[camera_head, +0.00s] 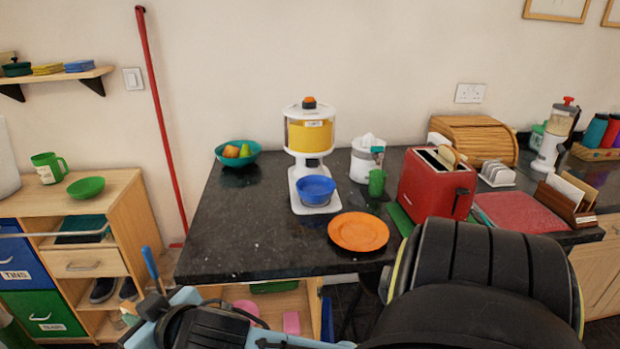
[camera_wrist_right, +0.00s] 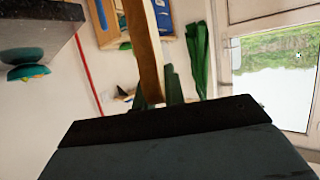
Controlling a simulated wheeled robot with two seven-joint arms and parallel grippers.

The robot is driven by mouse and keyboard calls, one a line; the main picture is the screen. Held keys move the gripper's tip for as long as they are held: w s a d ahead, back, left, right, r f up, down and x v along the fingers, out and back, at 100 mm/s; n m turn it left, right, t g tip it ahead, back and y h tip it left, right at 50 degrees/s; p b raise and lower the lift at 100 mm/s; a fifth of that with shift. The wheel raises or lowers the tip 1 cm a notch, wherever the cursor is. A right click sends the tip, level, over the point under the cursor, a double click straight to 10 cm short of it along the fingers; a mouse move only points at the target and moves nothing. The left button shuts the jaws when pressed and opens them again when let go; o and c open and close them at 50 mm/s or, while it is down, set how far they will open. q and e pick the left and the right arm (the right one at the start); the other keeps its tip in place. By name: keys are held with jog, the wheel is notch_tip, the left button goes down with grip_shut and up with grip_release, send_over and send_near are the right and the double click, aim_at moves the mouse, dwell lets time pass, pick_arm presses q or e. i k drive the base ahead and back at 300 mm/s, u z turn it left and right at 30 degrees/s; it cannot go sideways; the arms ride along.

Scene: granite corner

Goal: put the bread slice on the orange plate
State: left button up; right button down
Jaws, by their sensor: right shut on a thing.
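The orange plate (camera_head: 358,232) lies flat and empty on the dark counter, near its front edge. My right arm reaches across the front to the left, and its gripper (camera_head: 152,292) is at the lower left, off the counter's front left corner. In the right wrist view a tan-brown bread slice (camera_wrist_right: 147,45) is seen nearly edge-on between the dark fingers (camera_wrist_right: 150,88), which are shut on it. In the head view the held slice is hard to make out. The gripper is well left of the plate and apart from it. My left gripper does not show.
The blue bowl (camera_head: 315,190) under the dispenser (camera_head: 309,130) stands behind the plate. The red toaster (camera_head: 437,188), with tan bread in its top, stands to the right. A teal fruit bowl (camera_head: 237,154) is at the back left. The counter's left front (camera_head: 250,235) is clear.

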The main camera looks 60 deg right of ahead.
aim_at(368, 246)
jog(key=z, duration=0.8)
jog(key=i, duration=0.75)
jog(key=z, duration=1.1)
jog(key=i, duration=0.2)
jog(key=z, duration=0.15)
